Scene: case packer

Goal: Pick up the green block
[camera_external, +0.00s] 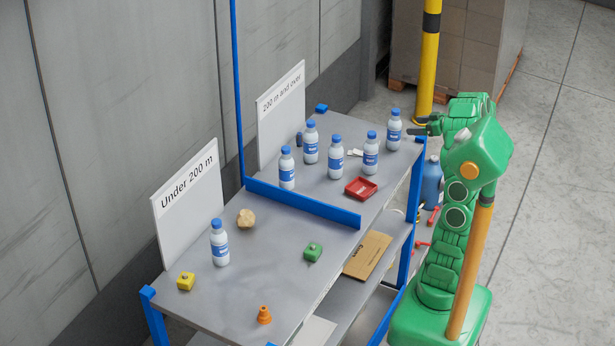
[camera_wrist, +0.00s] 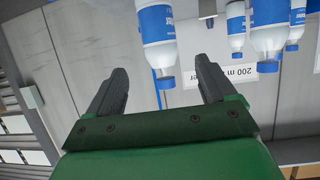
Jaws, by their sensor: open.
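The green block (camera_external: 313,252) sits on the front half of the grey table, near its right edge, with a small knob on top. It does not show in the wrist view. My gripper (camera_external: 422,131) is at the far right end of the table in the external view, beside a bottle and well away from the block. The wrist picture appears upside down, with bottles (camera_wrist: 157,35) beyond the fingers.
A blue divider (camera_external: 300,203) crosses the table (camera_external: 243,290). Several bottles and a red tray (camera_external: 361,188) stand beyond it. Near the block are a lone bottle (camera_external: 219,243), yellow block (camera_external: 186,282), orange piece (camera_external: 264,315) and tan lump (camera_external: 246,218). A yellow post (camera_external: 429,60) stands behind my arm.

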